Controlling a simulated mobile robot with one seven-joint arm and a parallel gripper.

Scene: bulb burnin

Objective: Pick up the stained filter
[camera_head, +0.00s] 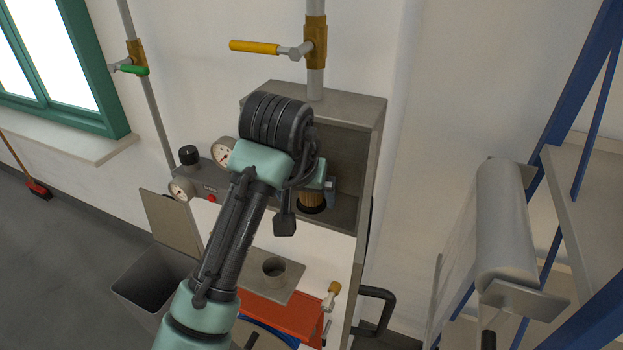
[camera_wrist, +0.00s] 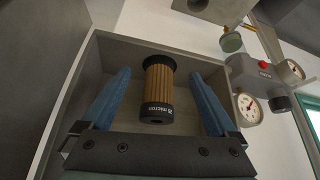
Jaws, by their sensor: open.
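The filter (camera_wrist: 158,88) is a cylinder with tan pleats and black end caps. It shows between the two blue fingers of my gripper (camera_wrist: 158,95) in the wrist view, with a gap on both sides. In the head view the filter (camera_head: 313,199) is partly visible inside the grey cabinet (camera_head: 372,125), just below and right of my wrist. My gripper is open and reaches into the cabinet. Its fingers are mostly hidden behind my wrist in the head view. Any stain on the pleats cannot be made out clearly.
Gauges (camera_head: 181,189) and a black knob (camera_head: 188,155) sit left of the cabinet. A cup-like holder (camera_head: 274,270) stands on a plate below. A yellow valve handle (camera_head: 254,47) is above.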

